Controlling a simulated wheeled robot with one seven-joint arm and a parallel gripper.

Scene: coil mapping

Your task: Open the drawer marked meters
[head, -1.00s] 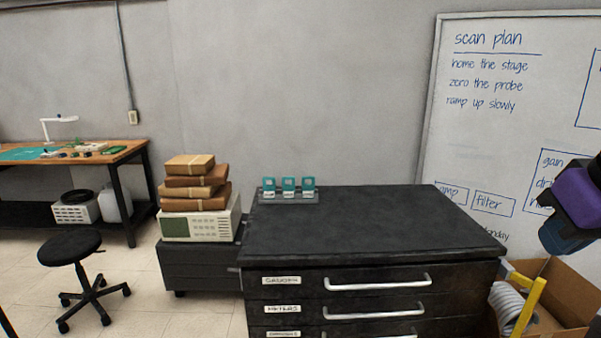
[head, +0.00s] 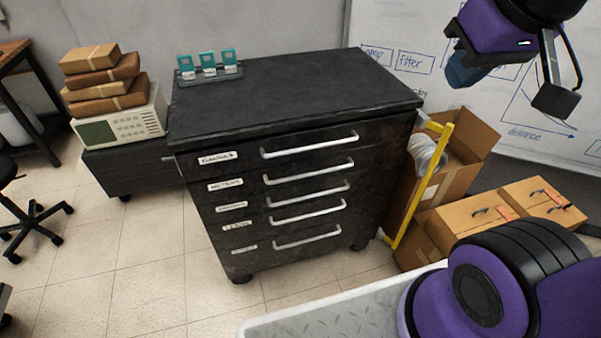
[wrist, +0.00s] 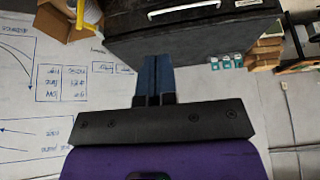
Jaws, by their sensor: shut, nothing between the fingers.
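The black cabinet (head: 295,85) stands ahead with several drawers, all closed. The meters drawer (head: 240,193) is second from the top; its label (head: 225,185) is small and blurred now. Its silver bar handle (head: 309,171) runs across the right part of its front. My gripper (head: 464,78) is up at the top right, beside and apart from the cabinet, in front of the whiteboard. In the wrist view its blue fingers (wrist: 154,70) are together and empty, with the cabinet upside down beyond them and one handle (wrist: 184,10) at the top edge.
Teal parts (head: 208,63) sit on the cabinet top. An instrument (head: 122,125) with brown parcels stands at left on a low black unit. A yellow frame (head: 424,185) and cardboard boxes (head: 470,225) crowd the right side. The floor (head: 150,260) before the drawers is largely clear.

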